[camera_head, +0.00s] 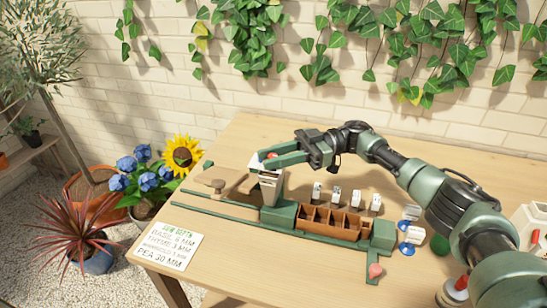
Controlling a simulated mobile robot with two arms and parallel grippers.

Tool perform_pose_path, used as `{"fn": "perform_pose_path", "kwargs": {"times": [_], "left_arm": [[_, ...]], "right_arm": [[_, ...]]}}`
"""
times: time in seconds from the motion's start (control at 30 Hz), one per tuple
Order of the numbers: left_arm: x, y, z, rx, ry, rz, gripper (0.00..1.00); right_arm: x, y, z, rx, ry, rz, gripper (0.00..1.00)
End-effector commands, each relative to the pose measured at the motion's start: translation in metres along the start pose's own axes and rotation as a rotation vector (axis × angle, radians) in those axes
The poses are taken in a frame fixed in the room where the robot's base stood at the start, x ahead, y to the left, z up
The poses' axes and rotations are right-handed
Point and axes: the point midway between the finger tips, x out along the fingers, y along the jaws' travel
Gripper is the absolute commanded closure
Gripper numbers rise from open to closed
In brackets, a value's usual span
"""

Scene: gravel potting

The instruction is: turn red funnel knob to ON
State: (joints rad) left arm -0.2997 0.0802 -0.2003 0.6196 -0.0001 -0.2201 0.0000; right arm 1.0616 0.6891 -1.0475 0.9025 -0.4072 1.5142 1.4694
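A white funnel-like hopper (268,185) stands on the green base at the left end of the bench rig. A small red part (271,155), which looks like the red knob, shows at its top, partly hidden by my fingers. My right gripper (267,159) reaches in from the right, with its green fingers at the hopper's top and the red part between them. I cannot tell whether they grip it or which way the knob points. My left gripper is not in view.
A brown compartment box (330,222) sits right of the hopper, with several small white labelled items behind it. A paper card (167,246) lies at the table's front left. A pink-red knob (375,271) is at the front. A white device (533,229) stands at far right.

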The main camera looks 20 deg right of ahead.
Motion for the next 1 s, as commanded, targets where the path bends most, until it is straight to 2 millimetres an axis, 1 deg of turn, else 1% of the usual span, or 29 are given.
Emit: {"fn": "perform_pose_path", "kwargs": {"times": [0.3, 0.4, 0.47, 0.7, 0.8, 0.9, 1.0], "left_arm": [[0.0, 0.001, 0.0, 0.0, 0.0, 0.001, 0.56], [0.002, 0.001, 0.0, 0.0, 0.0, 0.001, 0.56], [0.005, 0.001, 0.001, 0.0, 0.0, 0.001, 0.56], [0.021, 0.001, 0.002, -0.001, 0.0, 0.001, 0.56], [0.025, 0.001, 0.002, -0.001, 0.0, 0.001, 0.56], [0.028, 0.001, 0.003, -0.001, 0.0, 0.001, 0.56], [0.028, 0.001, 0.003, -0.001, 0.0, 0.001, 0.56]], "right_arm": [[0.0, 0.0, 0.0, 0.0, 0.0, 0.0, 0.57], [-0.004, 0.0, 0.001, 0.0, 0.0, 0.002, 0.57], [-0.01, 0.001, 0.002, -0.001, -0.001, 0.004, 0.57], [-0.051, 0.001, 0.003, -0.001, 0.0, 0.004, 0.57], [-0.064, 0.002, 0.003, -0.001, 0.0, 0.002, 0.57], [-0.073, 0.001, 0.002, 0.0, 0.0, 0.001, 0.57], [-0.077, 0.001, 0.001, 0.0, 0.001, 0.001, 0.57]]}}
